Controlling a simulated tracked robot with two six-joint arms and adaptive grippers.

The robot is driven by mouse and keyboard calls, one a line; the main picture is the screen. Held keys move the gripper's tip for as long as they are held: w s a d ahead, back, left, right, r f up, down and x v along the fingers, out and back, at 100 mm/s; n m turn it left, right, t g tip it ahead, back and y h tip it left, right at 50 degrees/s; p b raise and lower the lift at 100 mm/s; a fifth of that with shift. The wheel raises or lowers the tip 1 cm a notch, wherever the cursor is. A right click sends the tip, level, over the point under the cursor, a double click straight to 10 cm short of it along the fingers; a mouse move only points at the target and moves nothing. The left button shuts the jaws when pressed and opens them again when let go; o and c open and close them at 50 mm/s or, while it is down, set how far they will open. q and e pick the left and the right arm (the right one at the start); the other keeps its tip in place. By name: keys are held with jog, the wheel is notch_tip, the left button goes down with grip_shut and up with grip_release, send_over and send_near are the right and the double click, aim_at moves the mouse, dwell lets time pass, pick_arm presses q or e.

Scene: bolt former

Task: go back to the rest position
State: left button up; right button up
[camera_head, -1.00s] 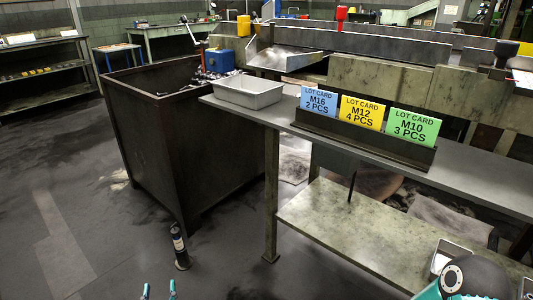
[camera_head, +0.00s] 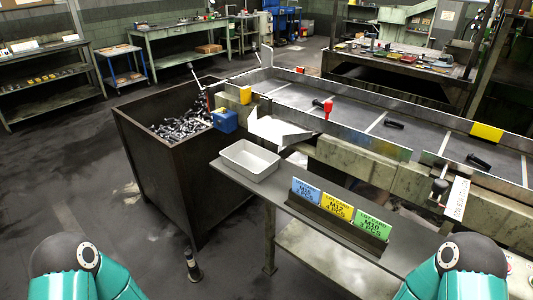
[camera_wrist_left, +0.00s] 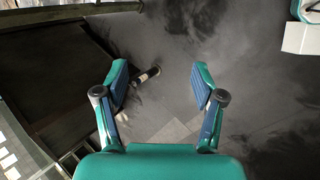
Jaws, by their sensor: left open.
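My left gripper (camera_wrist_left: 160,82) shows in the left wrist view, its two blue-padded fingers spread wide apart with nothing between them. It hangs above the dark floor, with a small black cylinder (camera_wrist_left: 149,73) on the floor beyond the fingers. In the head view neither gripper shows. Only my teal arm links stand at the lower left and lower right corners. My right gripper is out of both current views.
A dark steel bin (camera_head: 165,175) full of bolts stands left of the bench (camera_head: 238,180). The bench bears a white tray (camera_head: 250,172) and blue, yellow (camera_head: 338,205) and green lot cards. A conveyor (camera_head: 375,110) runs behind. Floor at the left is clear.

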pick_arm(q)
jog(key=s+d+f+m+g, duration=0.1)
jog(key=s+m+g, duration=0.4)
jog(key=s+m, duration=0.7)
jog(key=shift+s+d+f+m+g+h, duration=0.3)
jog(key=shift+d+f+m+h, duration=0.1)
jog(key=shift+f, duration=0.15)
